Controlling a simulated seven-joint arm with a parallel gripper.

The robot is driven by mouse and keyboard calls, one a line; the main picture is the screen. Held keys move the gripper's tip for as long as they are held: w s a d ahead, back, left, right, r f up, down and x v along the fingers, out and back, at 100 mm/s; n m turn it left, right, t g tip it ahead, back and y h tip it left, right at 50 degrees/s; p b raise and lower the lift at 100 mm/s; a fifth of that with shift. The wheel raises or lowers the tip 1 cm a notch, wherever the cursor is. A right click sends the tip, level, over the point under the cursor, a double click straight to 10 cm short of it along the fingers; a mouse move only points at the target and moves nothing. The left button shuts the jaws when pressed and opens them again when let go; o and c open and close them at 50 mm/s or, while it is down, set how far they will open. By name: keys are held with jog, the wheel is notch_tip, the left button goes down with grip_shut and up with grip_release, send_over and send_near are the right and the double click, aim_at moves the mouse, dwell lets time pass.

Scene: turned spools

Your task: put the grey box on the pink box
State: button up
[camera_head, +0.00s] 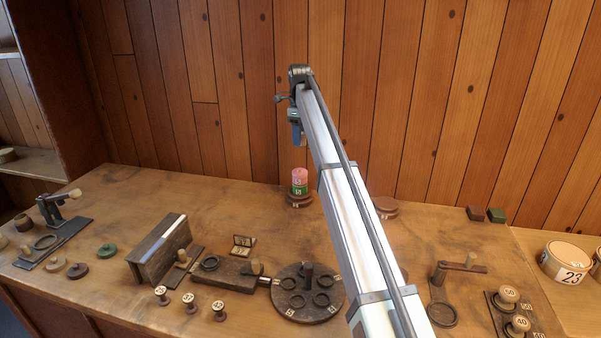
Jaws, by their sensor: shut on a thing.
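A pink, round-sided piece (299,175) with a pale label stands on a similar green piece (299,188), upright on a round brown stand (300,201) at the back of the bench. My gripper (295,127) is high above this stack, well apart from it, at the far end of my arm. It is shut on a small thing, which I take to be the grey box. Only a small blue-grey patch shows there, and I cannot clearly separate box from fingers.
A round turntable (285,308) with rings is at the front middle, with a wooden rack (160,248) to its left. Small red (475,213) and green (496,215) blocks lie at the back right. A plank wall (400,110) rises behind. My arm hides part of the bench.

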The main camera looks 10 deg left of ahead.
aim_at(300, 171)
jog(key=shift+s+f+m, duration=0.1)
jog(key=shift+f+m, duration=0.1)
jog(key=shift+m, duration=0.1)
notch_tip(300, 171, down, 10)
jog(key=shift+r, duration=0.15)
dwell(0.5)
jog(key=o, duration=1)
jog(key=shift+o, duration=0.2)
notch_tip(300, 171, up, 12)
jog(key=shift+r, duration=0.1)
jog(key=shift+o, duration=0.3)
